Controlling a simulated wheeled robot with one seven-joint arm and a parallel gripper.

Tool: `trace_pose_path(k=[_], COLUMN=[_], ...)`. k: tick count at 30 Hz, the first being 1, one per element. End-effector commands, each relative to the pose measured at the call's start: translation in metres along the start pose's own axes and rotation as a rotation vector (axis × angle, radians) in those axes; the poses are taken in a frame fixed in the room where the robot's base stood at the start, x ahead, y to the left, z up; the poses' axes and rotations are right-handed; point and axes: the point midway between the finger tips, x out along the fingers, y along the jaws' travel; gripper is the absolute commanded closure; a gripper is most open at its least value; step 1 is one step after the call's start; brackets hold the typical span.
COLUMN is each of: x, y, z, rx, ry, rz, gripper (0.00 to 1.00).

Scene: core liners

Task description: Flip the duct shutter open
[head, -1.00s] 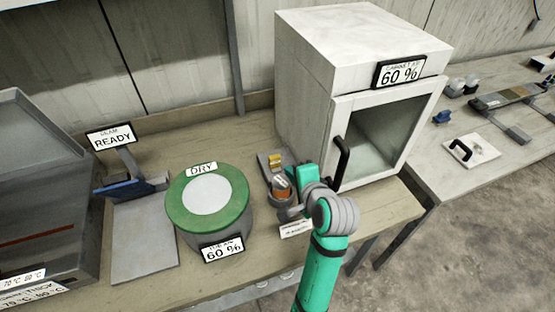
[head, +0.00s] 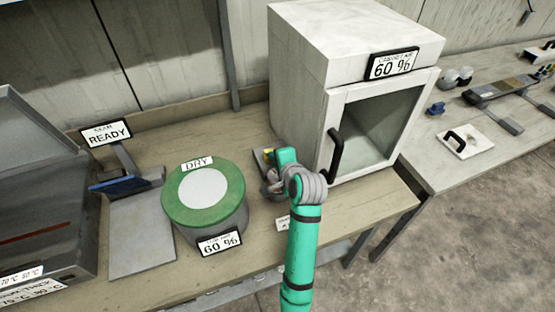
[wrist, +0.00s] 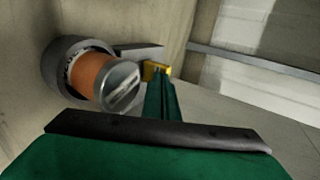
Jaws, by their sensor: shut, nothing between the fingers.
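A small duct fitting stands on the bench between the green-topped drum and the white cabinet. In the wrist view it has a dark grey round collar (wrist: 62,68), an orange-brown cylinder (wrist: 88,76) and a round grey slotted cap (wrist: 122,88). A yellow tab (wrist: 153,69) sits beside the cap, by a flat grey plate (wrist: 138,50); I cannot tell for sure which piece is the shutter. My gripper (wrist: 160,82) is shut and empty, its green fingertips at the yellow tab, seemingly touching it. In the head view my arm hides most of the fitting, with the yellow tab (head: 268,153) partly showing.
The white cabinet (head: 318,55) with its black door handle (head: 334,155) stands close on the right. The green-topped drum (head: 230,206) reading "DRY" is close on the left. A seam tool (head: 125,180) marked "READY" stands farther left. Bare bench (head: 375,205) shows in front of the cabinet.

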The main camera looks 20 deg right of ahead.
Motion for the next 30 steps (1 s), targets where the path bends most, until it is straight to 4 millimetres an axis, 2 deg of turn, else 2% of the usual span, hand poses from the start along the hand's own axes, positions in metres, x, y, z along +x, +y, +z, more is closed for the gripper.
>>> trace_pose_path(k=[11, 21, 30], x=[0.004, 0.043, 0.045], y=[-0.002, -0.024, -0.025], z=[0.005, -0.001, -0.002], rx=[-0.004, 0.001, 0.001], ry=[-0.006, 0.001, 0.003], rz=[0.0, 0.001, 0.0], gripper=[1.0, 1.0, 1.0])
